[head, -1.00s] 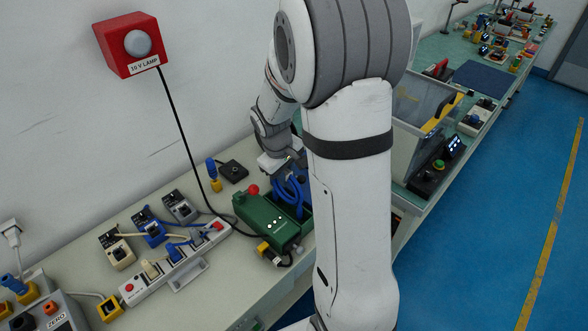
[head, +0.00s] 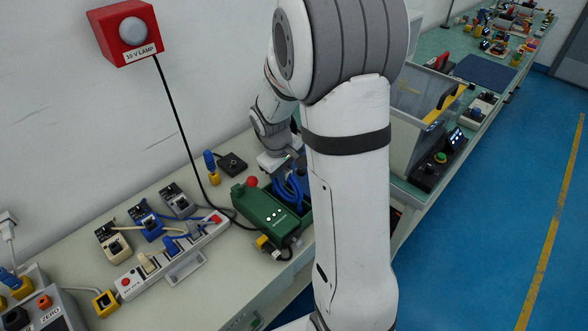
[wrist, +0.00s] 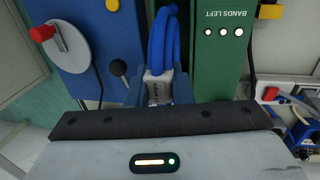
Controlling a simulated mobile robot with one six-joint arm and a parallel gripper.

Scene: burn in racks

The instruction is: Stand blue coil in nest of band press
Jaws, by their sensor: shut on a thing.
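The blue coil (head: 290,188) is a bundle of blue loops at the green band press (head: 268,215). In the wrist view the coil (wrist: 163,40) rises between my fingers, with a pale labelled part at its near end. My gripper (wrist: 158,92) is shut on that end. The green box marked BANDS LEFT (wrist: 220,45), with three lit dots, is just right of the coil. A blue panel with a grey dial and red handle (wrist: 62,42) is left of it. The nest and the coil's underside are hidden, so I cannot tell whether the coil is seated.
A power strip (head: 170,255) and several small boxed devices stand left of the press. A blue-topped plug (head: 211,165) and a black box (head: 232,164) are behind it. A red lamp box (head: 125,33) hangs on the wall, its cable running down. A grey bin (head: 418,105) stands right.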

